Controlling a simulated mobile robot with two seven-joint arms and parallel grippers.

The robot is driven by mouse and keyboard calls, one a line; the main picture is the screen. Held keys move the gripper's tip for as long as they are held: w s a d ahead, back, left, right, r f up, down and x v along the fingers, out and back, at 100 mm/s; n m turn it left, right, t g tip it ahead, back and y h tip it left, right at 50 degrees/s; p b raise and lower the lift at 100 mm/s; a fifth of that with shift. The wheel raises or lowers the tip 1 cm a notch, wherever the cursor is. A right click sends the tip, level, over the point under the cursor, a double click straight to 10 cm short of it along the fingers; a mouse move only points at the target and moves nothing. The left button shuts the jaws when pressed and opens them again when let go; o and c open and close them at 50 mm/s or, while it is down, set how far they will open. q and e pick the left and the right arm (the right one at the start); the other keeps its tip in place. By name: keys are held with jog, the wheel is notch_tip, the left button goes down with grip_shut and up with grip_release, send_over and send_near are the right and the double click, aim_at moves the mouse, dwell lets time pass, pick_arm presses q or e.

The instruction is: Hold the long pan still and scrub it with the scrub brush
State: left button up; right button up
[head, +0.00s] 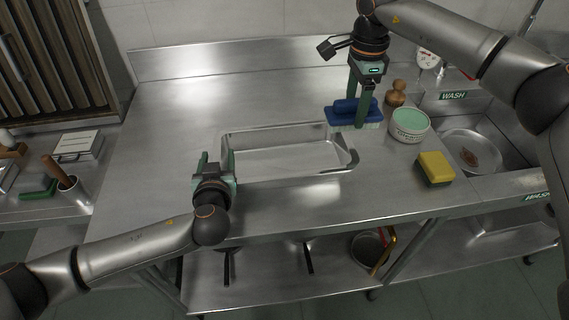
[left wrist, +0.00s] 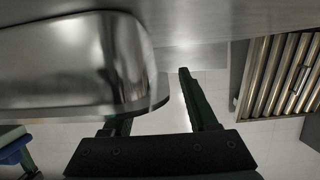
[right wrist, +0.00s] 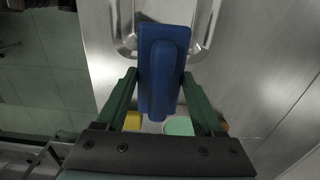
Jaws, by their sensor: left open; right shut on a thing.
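The long pan (head: 290,158) is a shallow rectangular metal pan lying on the steel counter in the head view. My left gripper (head: 215,160) is open at the pan's left end. In the left wrist view the pan's end (left wrist: 125,60) lies by the open fingers (left wrist: 155,100); I cannot tell whether they touch it. My right gripper (head: 361,98) is shut on the blue scrub brush (head: 342,112), which has pale bristles facing down. The brush is at the pan's far right corner, seemingly above it. In the right wrist view the brush (right wrist: 163,70) sits between the fingers (right wrist: 160,85).
A green-topped tub (head: 409,127), a yellow sponge (head: 435,168) and a wooden object (head: 396,93) stand right of the pan. A sink (head: 470,150) with a round pan (head: 472,152) is at the far right. The counter left of the long pan is clear.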

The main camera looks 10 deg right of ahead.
pick_arm(q)
jog(key=v, duration=1.1)
